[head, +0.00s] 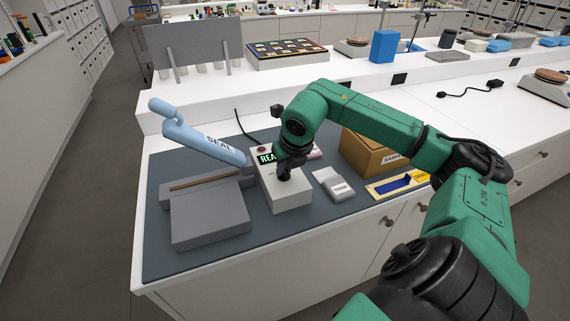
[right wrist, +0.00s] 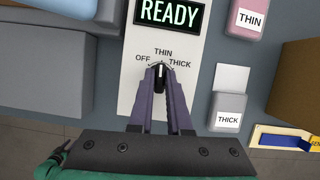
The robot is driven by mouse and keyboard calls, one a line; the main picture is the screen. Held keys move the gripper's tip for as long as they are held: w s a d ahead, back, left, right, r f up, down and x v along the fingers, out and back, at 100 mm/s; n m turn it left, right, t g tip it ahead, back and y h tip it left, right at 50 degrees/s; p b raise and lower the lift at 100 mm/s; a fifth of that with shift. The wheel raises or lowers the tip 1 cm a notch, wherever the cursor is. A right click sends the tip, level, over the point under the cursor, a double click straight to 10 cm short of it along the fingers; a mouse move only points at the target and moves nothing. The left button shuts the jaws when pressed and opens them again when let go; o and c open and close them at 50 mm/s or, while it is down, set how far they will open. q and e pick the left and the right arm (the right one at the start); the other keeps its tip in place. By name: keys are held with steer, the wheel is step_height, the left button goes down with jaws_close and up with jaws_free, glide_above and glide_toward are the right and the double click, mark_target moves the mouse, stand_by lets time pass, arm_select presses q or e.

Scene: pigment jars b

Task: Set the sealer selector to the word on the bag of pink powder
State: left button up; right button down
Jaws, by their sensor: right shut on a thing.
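The selector knob (right wrist: 160,72) sits on the white control box (head: 289,198) of the sealer. Its white pointer mark faces up in the right wrist view, toward the word THIN between OFF and THICK. My right gripper (right wrist: 160,84) is shut on the knob, one finger on each side; in the head view the gripper (head: 284,174) hides it. The pink bag (right wrist: 246,12) has a label reading THIN; in the head view it shows only partly behind my gripper. A pale grey bag (right wrist: 228,88) has a label reading THICK. My left gripper is not in view.
A green READY display (right wrist: 169,12) is lit on the control box. The sealer's blue SEAL lever (head: 203,142) stands raised over its grey body (head: 210,215). A cardboard box (head: 372,152) and a yellow-and-blue item (head: 398,185) lie right of the bags.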

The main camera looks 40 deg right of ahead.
steer(key=shift+m, duration=0.4)
steer(key=c, duration=0.9)
jaws_free()
steer(key=shift+o, duration=0.2)
steer(key=b+v, duration=0.1)
steer(key=v, duration=0.4)
steer(key=shift+a+r, duration=0.1)
steer(key=shift+r, duration=0.1)
steer(key=p+v, duration=0.1)
steer(key=v, duration=0.8)
steer(key=shift+a, duration=0.2)
steer(key=shift+s, duration=0.15)
